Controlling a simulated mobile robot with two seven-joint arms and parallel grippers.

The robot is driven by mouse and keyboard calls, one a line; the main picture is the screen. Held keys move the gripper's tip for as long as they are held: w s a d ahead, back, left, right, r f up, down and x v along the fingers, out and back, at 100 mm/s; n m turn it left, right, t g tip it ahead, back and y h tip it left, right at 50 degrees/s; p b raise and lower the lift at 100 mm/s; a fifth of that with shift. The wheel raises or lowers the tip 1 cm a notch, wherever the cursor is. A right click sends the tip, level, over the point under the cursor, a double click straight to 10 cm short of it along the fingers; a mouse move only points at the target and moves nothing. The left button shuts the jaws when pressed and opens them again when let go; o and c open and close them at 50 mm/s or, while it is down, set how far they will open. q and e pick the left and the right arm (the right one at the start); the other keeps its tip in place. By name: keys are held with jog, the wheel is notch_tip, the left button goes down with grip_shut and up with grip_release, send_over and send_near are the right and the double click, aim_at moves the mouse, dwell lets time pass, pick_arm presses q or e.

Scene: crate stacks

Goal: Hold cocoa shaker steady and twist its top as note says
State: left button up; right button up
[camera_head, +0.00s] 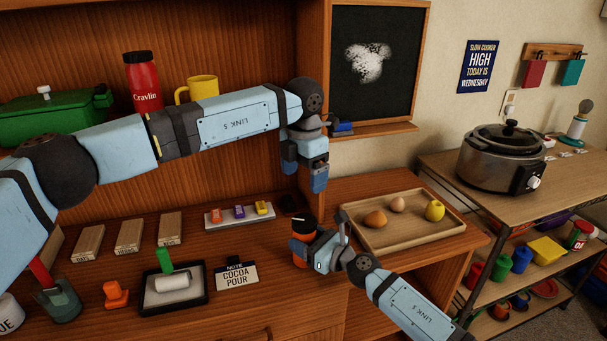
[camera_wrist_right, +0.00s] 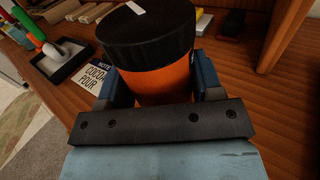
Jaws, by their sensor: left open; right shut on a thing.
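The cocoa shaker stands upright on the wooden counter, with an orange body (camera_head: 303,228) and a black top (camera_wrist_right: 148,38) that has a white mark. My right gripper (camera_wrist_right: 160,85) is shut on the orange body, one blue finger on each side, below the top. My left gripper (camera_head: 305,178) is open and empty, pointing down above the shaker and apart from it. The note card (camera_head: 237,277) reads "NOTE COCOA POUR" and stands left of the shaker; it also shows in the right wrist view (camera_wrist_right: 97,76).
A wooden tray (camera_head: 378,246) with eggs and a yellow fruit lies right of the shaker. A black-rimmed tray (camera_head: 150,304) with a white roller is at left. A rack (camera_head: 240,216) of coloured blocks sits behind. A slow cooker (camera_head: 490,165) stands farther right.

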jog(key=o, duration=1.1)
